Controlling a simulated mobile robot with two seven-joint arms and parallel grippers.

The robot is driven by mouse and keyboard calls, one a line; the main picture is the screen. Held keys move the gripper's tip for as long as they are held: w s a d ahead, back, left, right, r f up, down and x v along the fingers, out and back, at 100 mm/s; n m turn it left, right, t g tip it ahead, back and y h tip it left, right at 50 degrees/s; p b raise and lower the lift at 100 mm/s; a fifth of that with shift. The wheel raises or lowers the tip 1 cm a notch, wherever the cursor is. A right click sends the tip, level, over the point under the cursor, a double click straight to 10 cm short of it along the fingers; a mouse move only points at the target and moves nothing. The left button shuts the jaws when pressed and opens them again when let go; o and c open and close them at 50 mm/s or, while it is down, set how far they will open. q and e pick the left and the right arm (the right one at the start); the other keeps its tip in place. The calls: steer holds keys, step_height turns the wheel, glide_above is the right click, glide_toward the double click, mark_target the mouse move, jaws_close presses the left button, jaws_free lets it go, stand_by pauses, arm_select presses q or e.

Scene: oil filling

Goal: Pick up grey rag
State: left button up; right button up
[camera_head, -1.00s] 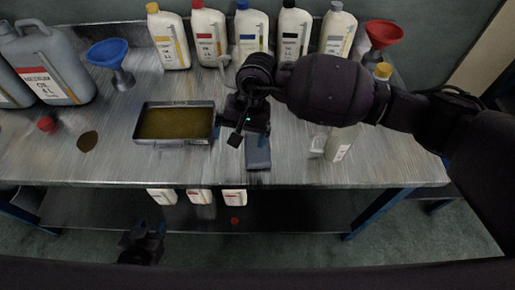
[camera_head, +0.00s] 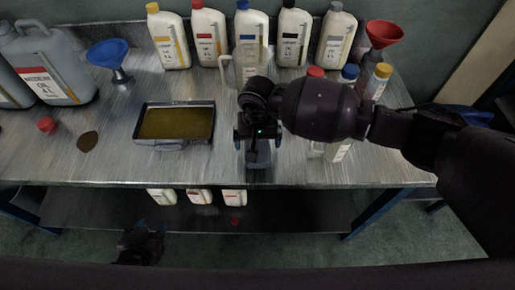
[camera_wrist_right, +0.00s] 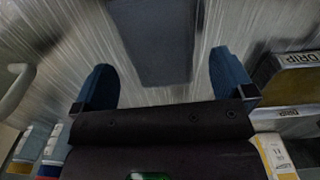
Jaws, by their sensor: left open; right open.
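The grey rag (camera_head: 258,160) is a flat, dark blue-grey rectangle on the metal bench, near the front edge and right of the drip tray. My right gripper (camera_head: 258,137) is open above its far part and covers some of it. In the right wrist view the rag (camera_wrist_right: 150,40) lies between and beyond the two spread blue fingertips of my right gripper (camera_wrist_right: 162,72). Nothing is held, and I cannot tell the height left above the bench. My left gripper (camera_head: 142,245) is low in front of the bench, far from the rag, and open.
The drip tray (camera_head: 146,144) with dark oil stands left of the rag. Its labelled side (camera_wrist_right: 290,78) shows close to my right gripper. Several bottles (camera_head: 250,35) line the back. A clear jug (camera_head: 246,65) and bottles on the right (camera_head: 342,150) are near my right arm.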

mark_target(258, 148)
steer(key=shift+f, duration=1.35)
steer(key=shift+c, duration=0.2)
steer(key=c, duration=0.9)
steer(key=shift+r, duration=0.1)
steer(key=shift+c, duration=0.2)
step_height(258, 148, up, 20)
